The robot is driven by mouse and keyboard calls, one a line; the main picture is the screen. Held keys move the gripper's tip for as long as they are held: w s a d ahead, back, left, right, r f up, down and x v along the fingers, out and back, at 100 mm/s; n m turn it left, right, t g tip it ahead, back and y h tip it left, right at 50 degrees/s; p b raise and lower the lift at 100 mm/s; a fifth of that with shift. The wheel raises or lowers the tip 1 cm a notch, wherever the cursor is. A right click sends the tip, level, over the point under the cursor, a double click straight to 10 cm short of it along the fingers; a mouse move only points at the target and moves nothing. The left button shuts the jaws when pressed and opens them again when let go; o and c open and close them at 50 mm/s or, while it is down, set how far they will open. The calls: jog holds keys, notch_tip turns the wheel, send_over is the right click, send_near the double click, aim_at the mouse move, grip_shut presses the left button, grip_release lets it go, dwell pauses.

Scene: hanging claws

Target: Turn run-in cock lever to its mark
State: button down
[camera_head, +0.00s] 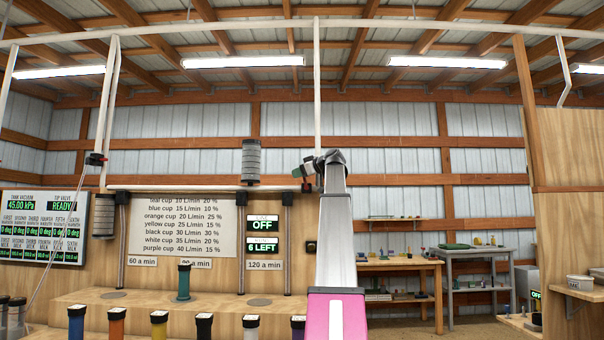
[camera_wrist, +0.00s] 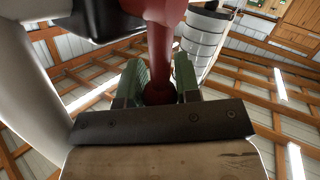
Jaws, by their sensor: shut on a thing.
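My gripper (camera_wrist: 159,88) has green fingers that are closed around the dark red end of a lever (camera_wrist: 160,42) in the wrist view. I take this as the run-in cock lever; the lever's far end and its mark do not show. A black body (camera_wrist: 97,18) lies just behind it at the upper left. In the head view my gripper (camera_head: 308,168) is raised at the lower end of a white vertical pipe (camera_head: 318,90). The lever is too small to make out there, and the angle to its mark cannot be told.
A grey ribbed canister (camera_head: 251,160) hangs left of my gripper. A teal cup (camera_head: 184,282) stands on the wooden bench (camera_head: 130,300), with several coloured cups in front. A rate board (camera_head: 190,215) and a green readout (camera_head: 263,247) stand behind. Workbenches are at the right.

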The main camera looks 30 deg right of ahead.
jog(key=shift+w+a+f+n+g+h, duration=0.4)
jog(key=shift+a+f+n+g+h, duration=0.25)
jog(key=shift+g+h, duration=0.3)
jog(key=shift+w+a+f+n+g+h, duration=0.4)
jog(key=shift+a+f+n+g+h, duration=0.2)
jog(key=shift+g+h, duration=0.35)
jog(key=c, duration=0.8)
grip_release()
jog(key=v, duration=1)
jog(key=shift+s+d+r, duration=0.1)
jog(key=shift+s+r, duration=0.15)
jog(key=shift+s, duration=0.05)
